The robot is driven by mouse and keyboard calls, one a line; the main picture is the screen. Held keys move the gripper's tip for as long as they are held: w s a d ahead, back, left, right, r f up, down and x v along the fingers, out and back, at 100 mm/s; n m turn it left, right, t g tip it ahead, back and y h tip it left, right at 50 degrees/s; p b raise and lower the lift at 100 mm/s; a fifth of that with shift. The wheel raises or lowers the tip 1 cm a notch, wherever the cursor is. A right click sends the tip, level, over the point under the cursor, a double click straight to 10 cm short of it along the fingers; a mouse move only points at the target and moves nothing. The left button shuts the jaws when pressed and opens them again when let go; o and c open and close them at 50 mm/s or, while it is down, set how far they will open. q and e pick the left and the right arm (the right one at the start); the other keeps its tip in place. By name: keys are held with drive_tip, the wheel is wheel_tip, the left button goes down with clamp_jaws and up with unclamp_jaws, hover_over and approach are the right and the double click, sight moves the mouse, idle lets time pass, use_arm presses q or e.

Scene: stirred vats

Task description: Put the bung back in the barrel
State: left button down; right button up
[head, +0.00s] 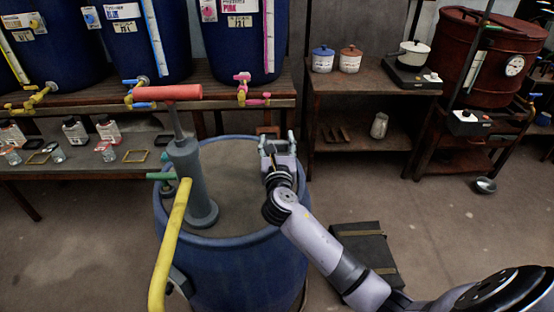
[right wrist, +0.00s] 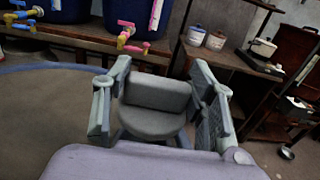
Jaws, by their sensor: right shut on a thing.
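The blue barrel (head: 250,262) stands in front of me in the head view, with a flat grey-brown top. A grey hand pump (head: 186,172) with a red handle stands upright on its top. My right gripper (head: 277,143) is over the far right part of the barrel top. In the right wrist view it is shut on a grey bung (right wrist: 155,105), a round piece with a block-shaped grip between the two fingers. The bung is hard to make out in the head view. I cannot see the bung hole in either view. My left gripper is out of view.
A yellow pipe (head: 170,240) curves down at the barrel's left. Behind, blue vats (head: 245,45) with coloured taps stand on a wooden bench. A shelf (head: 350,85) with canisters and a red vat (head: 490,60) are at right. A dark case (head: 368,252) lies on the floor right of the barrel.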

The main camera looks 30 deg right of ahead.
drive_tip(key=shift+f+b, duration=0.65)
drive_tip(key=shift+f, duration=1.65)
drive_tip(key=shift+f, duration=0.3)
drive_tip(key=o, duration=1.1)
drive_tip(key=shift+o, duration=0.2)
drive_tip(key=shift+r, duration=0.1)
drive_tip(key=shift+r, duration=0.2)
drive_tip(key=v, duration=1.2)
